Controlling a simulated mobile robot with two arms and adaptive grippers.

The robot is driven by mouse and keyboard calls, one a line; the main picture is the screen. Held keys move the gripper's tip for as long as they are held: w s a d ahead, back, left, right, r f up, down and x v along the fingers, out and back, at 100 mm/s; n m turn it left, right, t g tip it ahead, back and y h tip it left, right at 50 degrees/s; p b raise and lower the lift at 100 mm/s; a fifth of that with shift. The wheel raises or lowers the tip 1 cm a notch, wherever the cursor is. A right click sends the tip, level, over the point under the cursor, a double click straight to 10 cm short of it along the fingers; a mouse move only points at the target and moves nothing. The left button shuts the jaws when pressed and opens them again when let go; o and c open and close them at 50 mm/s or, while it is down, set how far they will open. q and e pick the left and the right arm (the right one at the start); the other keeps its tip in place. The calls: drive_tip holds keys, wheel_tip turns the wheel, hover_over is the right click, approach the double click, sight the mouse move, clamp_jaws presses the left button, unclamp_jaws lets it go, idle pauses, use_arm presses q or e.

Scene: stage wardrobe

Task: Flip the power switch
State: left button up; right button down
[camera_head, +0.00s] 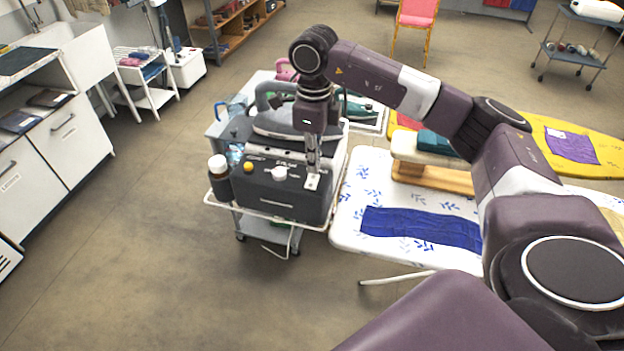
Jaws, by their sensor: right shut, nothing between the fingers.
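A dark grey steam-station box (270,195) sits on a small trolley left of the ironing board. The fingers partly hide the plate, and the switch position cannot be read. My left gripper is not in view.
An iron (283,121) rests behind the panel. The ironing board (352,225) with a blue cloth (420,228) is to the right. The floor (150,240) at left is clear.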

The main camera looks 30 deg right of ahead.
sight(313, 177)
drive_tip(key=shift+f+b, duration=0.85)
drive_tip(key=shift+f, duration=0.3)
idle(0.8)
drive_tip(key=shift+r+p, duration=2.35)
drive_tip(key=shift+r, duration=1.25)
drive_tip(key=shift+f, duration=0.1)
